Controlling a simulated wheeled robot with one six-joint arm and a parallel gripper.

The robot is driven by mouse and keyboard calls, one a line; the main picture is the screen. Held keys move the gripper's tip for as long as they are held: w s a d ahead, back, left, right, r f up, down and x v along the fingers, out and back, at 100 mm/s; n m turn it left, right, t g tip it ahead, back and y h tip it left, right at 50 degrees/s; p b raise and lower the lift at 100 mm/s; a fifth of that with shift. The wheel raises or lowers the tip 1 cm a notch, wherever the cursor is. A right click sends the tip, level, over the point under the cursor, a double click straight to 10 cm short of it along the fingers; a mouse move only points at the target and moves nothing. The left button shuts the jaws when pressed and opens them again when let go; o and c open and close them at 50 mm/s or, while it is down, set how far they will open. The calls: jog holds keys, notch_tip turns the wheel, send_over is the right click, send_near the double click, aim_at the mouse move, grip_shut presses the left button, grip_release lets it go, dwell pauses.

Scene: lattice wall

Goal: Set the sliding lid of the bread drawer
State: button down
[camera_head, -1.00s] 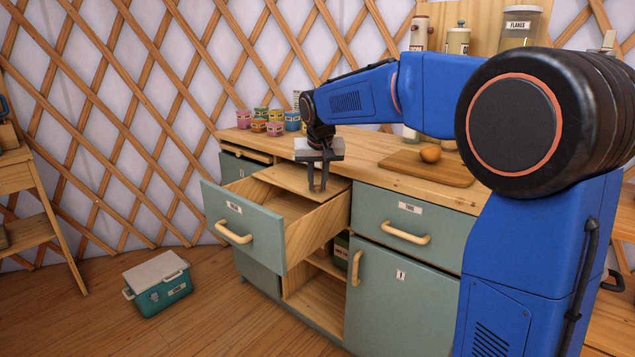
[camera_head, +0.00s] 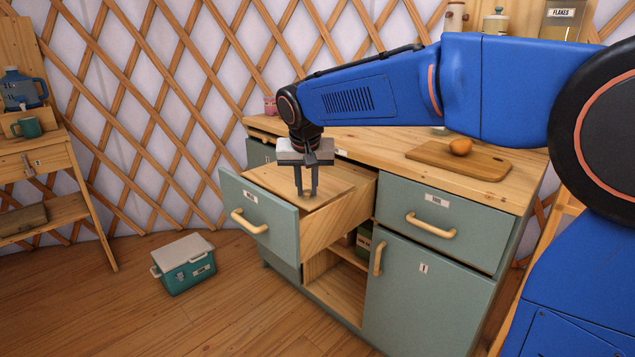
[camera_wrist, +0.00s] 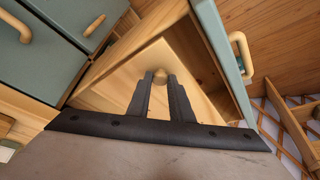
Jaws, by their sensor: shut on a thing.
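The bread drawer (camera_head: 330,226) is pulled out, with its teal front (camera_head: 262,222) and cream handle (camera_head: 250,222). A flat wooden lid (camera_head: 330,180) lies level in the top of the drawer and covers most of its opening. My gripper (camera_head: 306,190) points down over the lid. In the wrist view its fingers (camera_wrist: 161,85) are shut on the lid's small round knob (camera_wrist: 160,74).
An open compartment is below the drawer. A teal cooler box (camera_head: 184,263) stands on the floor at left. A side table (camera_head: 45,160) is at far left.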

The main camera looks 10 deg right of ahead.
jog(key=shift+s+a, duration=0.25)
jog(key=c, duration=1.6)
grip_release()
jog(key=v, duration=1.7)
jog(key=shift+s+a+r, duration=0.1)
jog(key=shift+r, duration=0.1)
